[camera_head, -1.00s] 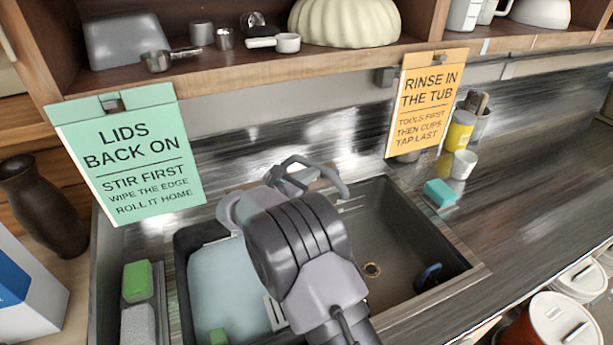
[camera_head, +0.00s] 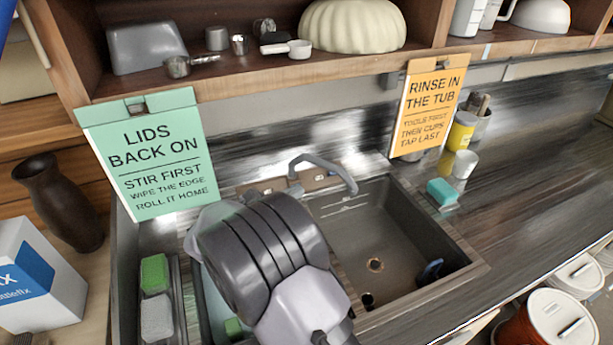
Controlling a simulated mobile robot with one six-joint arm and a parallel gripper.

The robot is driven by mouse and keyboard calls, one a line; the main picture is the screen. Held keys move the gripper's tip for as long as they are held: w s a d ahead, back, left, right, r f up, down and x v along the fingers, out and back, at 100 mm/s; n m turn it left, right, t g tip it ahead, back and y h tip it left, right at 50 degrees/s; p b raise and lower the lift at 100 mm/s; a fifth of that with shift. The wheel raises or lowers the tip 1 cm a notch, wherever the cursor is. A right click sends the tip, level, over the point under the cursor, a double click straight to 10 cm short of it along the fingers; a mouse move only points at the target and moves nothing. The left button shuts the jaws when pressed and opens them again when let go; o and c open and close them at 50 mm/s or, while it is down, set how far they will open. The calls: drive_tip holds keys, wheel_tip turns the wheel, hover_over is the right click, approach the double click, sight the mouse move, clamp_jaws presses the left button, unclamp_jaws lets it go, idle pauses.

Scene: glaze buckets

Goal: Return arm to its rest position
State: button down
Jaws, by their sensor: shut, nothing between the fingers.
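My arm (camera_head: 265,255) rises from the bottom of the head view and covers part of the sink. A dark ribbed joint and pale grey links show. The end of the arm is hidden behind this joint, so I do not see my gripper or its fingers. Nothing held shows around the arm.
A green sign (camera_head: 155,155) and an orange sign (camera_head: 427,108) hang from the shelf. A teal sponge (camera_head: 442,193) and a white cup (camera_head: 464,164) stand right of the sink. Lidded buckets (camera_head: 560,320) are lower right.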

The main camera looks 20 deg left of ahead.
drive_tip(key=s+d+r+m+g+b, duration=0.1)
drive_tip(key=s+d+r+m+g, duration=0.2)
drive_tip(key=d+m, duration=0.45)
drive_tip(key=s+d+r+m+g+b, duration=0.15)
drive_tip(key=s+d+m+g, duration=0.25)
drive_tip(key=d, duration=0.7)
drive_tip(key=s+d+r+m+g+b, duration=0.1)
drive_tip(key=s+d+m+g, duration=0.3)
drive_tip(key=d, duration=0.5)
drive_tip(key=s+d+m+t+y+b, duration=0.1)
drive_tip(key=s+m+y, duration=0.8)
drive_tip(key=s+m, duration=0.9)
drive_tip(key=shift+s+m+t+b, duration=0.2)
drive_tip(key=shift+m+t+b, duration=0.65)
drive_tip(key=shift+b, duration=0.4)
